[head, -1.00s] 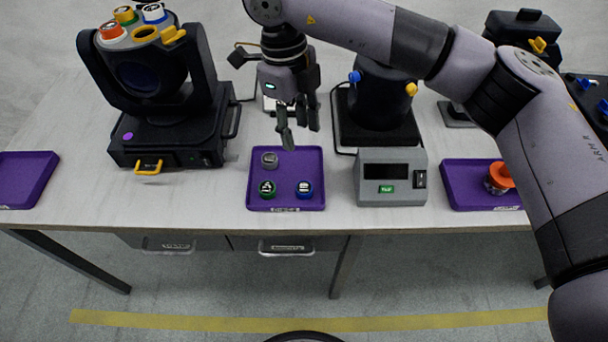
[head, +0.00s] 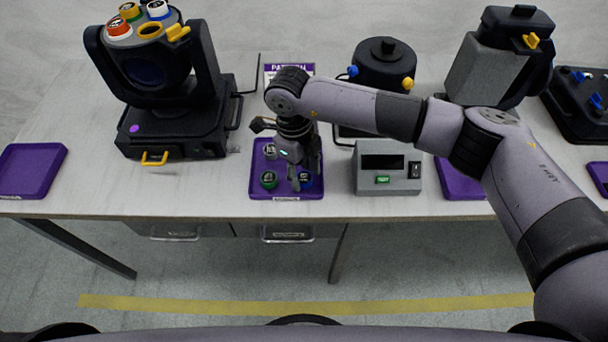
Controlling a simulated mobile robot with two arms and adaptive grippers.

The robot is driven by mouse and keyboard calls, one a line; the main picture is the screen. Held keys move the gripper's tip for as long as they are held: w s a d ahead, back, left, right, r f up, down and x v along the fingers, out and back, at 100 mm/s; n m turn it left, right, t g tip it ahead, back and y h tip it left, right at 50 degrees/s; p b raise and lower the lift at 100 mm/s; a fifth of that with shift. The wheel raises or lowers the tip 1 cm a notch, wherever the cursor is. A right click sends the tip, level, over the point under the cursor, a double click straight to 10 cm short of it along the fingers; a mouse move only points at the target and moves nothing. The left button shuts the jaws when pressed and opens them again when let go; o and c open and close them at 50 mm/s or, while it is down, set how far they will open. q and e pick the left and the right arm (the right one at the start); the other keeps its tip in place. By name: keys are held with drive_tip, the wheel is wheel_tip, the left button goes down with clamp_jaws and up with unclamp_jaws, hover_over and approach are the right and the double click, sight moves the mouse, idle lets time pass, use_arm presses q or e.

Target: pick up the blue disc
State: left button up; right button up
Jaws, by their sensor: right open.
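The blue disc (head: 305,182), with a dark top and a white mark, lies in the front right of the middle purple tray (head: 256,187). My right gripper (head: 307,177) is open, pointing down over the blue disc and partly hiding it. Its fingers appear at either side of the disc; I cannot tell whether they touch it. My left gripper is not in view.
In the same tray are a green disc (head: 268,180) at front left and a grey disc (head: 270,151) behind it. A grey box with a display (head: 388,168) stands right of the tray. A black moving-head lamp (head: 172,120) stands left.

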sight(303, 177)
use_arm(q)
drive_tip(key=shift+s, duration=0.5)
use_arm(e)
drive_tip(key=shift+d+f, duration=0.1)
drive_tip(key=shift+f, duration=0.4)
drive_tip(key=c, duration=0.7)
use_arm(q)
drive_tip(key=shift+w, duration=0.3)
use_arm(e)
drive_tip(key=shift+r, duration=0.15)
use_arm(q)
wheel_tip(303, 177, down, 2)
drive_tip(key=b, duration=0.2)
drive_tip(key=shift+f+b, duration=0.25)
drive_tip(key=shift+b, duration=0.05)
use_arm(e)
wheel_tip(303, 177, up, 20)
drive_tip(key=shift+f, duration=0.1)
